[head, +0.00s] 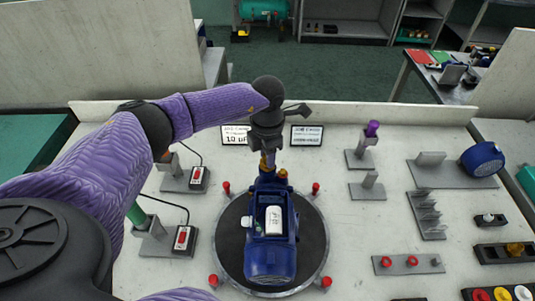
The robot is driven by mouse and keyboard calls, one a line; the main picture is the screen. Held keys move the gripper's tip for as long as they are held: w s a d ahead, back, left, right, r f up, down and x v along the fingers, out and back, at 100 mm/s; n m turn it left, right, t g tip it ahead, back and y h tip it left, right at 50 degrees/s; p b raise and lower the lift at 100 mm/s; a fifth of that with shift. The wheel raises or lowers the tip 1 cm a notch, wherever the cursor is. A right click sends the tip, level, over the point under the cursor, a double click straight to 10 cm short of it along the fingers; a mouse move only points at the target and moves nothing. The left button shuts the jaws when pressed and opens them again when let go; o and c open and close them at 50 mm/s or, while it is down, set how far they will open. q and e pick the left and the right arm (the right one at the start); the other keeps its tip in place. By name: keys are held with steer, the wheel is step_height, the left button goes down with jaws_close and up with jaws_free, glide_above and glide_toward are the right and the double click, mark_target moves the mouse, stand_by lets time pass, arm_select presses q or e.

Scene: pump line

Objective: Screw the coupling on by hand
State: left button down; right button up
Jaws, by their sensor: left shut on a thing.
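A blue pump (270,255) with a white box on top stands on the round dark turntable (318,235) in the middle of the bench. My left gripper (268,154) points down at the far end of the pump. It is shut on the coupling, which is mostly hidden by the fingers; a brass-coloured part (267,166) shows just under the fingertips. I cannot tell how far the coupling sits on its thread. A second brass-coloured part (283,173) is beside it on the pump. My right gripper is not in view.
Red knobs (315,188) stand around the turntable. Two switch boxes (184,238) with cables are at left. Two label cards (307,136) stand behind. At right are grey holders (427,215), a blue round part (482,159) and a tray of coloured caps (500,294).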

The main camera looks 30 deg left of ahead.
arm_select(q)
steer(key=shift+f+m+b, duration=0.2)
steer(key=shift+m+b, duration=0.15)
steer(key=shift+m, duration=0.55)
steer(key=shift+r+m, duration=0.1)
steer(key=shift+m, duration=0.4)
steer(key=shift+m+b, duration=0.55)
steer(key=shift+m, duration=1.05)
steer(key=c, duration=0.5)
jaws_free()
steer(key=shift+r, duration=0.1)
